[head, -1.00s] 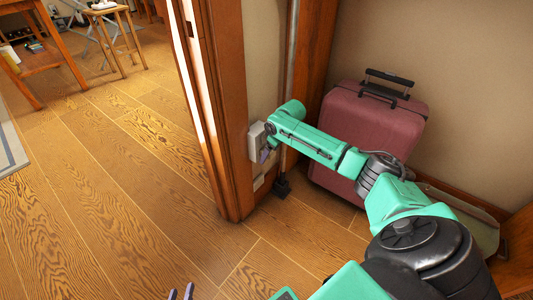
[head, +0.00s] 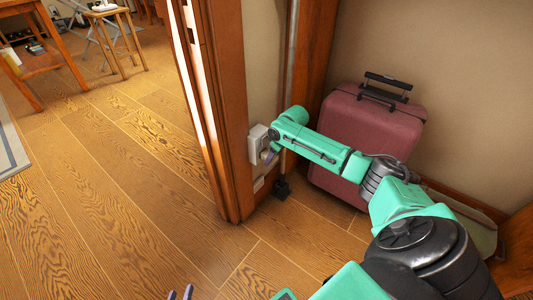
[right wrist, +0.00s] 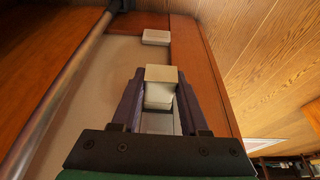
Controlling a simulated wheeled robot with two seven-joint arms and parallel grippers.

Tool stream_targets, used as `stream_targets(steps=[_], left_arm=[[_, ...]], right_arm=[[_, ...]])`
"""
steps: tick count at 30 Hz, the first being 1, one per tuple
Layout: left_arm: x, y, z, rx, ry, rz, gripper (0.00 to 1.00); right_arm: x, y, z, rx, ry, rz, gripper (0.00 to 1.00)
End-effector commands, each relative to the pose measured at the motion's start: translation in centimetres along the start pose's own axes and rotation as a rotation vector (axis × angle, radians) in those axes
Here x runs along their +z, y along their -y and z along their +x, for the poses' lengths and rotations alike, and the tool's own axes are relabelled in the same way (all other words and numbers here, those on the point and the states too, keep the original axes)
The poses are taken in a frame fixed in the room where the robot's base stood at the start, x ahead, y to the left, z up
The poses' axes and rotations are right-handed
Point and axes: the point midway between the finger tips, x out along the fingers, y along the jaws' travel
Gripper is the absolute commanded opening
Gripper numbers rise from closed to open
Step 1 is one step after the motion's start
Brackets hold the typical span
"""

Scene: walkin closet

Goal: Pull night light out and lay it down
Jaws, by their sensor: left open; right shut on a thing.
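My right gripper (right wrist: 160,100) is shut on the night light, a small cream block (right wrist: 161,75) between its two dark fingers. In the head view this gripper (head: 268,156) is low at the wall, beside the door frame. A pale box-like outlet (head: 257,137) is on the wall right by it. The night light is mostly hidden by the fingers in the head view, and I cannot tell for sure whether it still touches the outlet. My left gripper (head: 180,294) is open and empty at the bottom edge, with only its fingertips showing.
A second pale wall box (right wrist: 156,37) sits lower on the same wall. A metal pole (head: 289,90) with a dark foot stands close to my right gripper. A red suitcase (head: 368,140) stands behind my right arm. The wooden floor (head: 130,210) at left is clear.

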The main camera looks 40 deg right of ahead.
Motion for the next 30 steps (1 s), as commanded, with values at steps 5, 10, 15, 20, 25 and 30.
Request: stream_targets(steps=[5, 10, 15, 20, 25, 30], left_arm=[[-1.0, -0.3, -0.3, 0.000, 0.009, 0.004, 0.50], [-1.3, -0.4, -0.6, -0.001, 0.027, 0.006, 0.50], [-1.6, -0.5, -0.9, -0.003, 0.044, 0.010, 0.50], [-2.4, -0.7, -1.1, -0.004, 0.051, 0.016, 0.50], [-2.6, -0.5, -1.3, -0.012, 0.076, 0.022, 0.50], [-2.8, -0.1, -1.5, -0.023, 0.108, 0.029, 0.50]], right_arm=[[0.4, 0.0, -0.3, 0.000, 0.000, 0.000, 0.00], [0.7, 0.0, -0.5, 0.000, -0.001, 0.000, 0.00], [1.2, 0.0, -0.6, 0.000, 0.000, 0.000, 0.00], [1.5, 0.1, -0.8, 0.000, -0.001, -0.001, 0.00], [1.8, 0.1, -0.9, -0.001, -0.001, -0.001, 0.00], [2.1, 0.1, -0.9, -0.001, -0.001, -0.001, 0.00]])
